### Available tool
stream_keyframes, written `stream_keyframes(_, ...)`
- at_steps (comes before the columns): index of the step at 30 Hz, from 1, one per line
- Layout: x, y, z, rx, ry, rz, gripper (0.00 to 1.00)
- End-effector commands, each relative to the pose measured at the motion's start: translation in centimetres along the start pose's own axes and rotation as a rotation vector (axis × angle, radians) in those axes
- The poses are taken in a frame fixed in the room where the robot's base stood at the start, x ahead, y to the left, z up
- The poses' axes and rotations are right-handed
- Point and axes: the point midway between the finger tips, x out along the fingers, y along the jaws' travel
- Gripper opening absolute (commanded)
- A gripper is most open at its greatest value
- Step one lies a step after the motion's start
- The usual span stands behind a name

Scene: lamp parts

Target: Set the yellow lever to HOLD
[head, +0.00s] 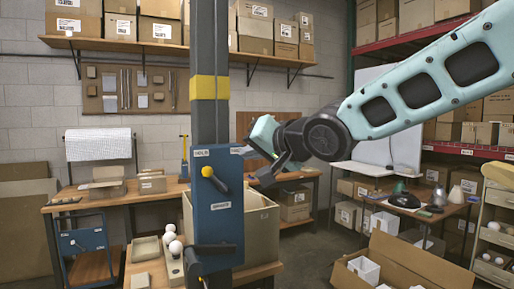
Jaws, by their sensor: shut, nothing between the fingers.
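A blue panel (228,225) is fixed to a grey post. On its face is the lever (207,172): a yellow rounded part at the upper left, with a dark bar slanting from it down to the right. A small white label, which seems to read HOLD (201,153), is just above the yellow part. A second label (221,206), too small to read surely, is below the bar. I cannot tell which end of the lever is the pivot. My gripper (262,172) is shut and empty, to the right of the panel, apart from the lever.
A yellow band (209,87) wraps the post above the panel. A large bin (262,222) stands behind the panel on the right. White round bulbs (175,247) sit at the lower left. An open cardboard box (400,268) is at the lower right. Bare floor shows between bin and box.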

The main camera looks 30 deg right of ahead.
Motion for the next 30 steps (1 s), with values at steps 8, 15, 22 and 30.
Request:
stream_keyframes(8,-2.0,-0.2,-0.3,0.000,0.000,0.002,0.00)
stream_keyframes(15,-2.1,0.0,-0.1,0.000,0.000,0.002,0.00)
stream_keyframes(22,-2.1,0.0,-0.1,0.000,0.000,0.002,0.00)
stream_keyframes(30,-2.1,-0.1,-0.1,0.000,0.000,0.002,0.00)
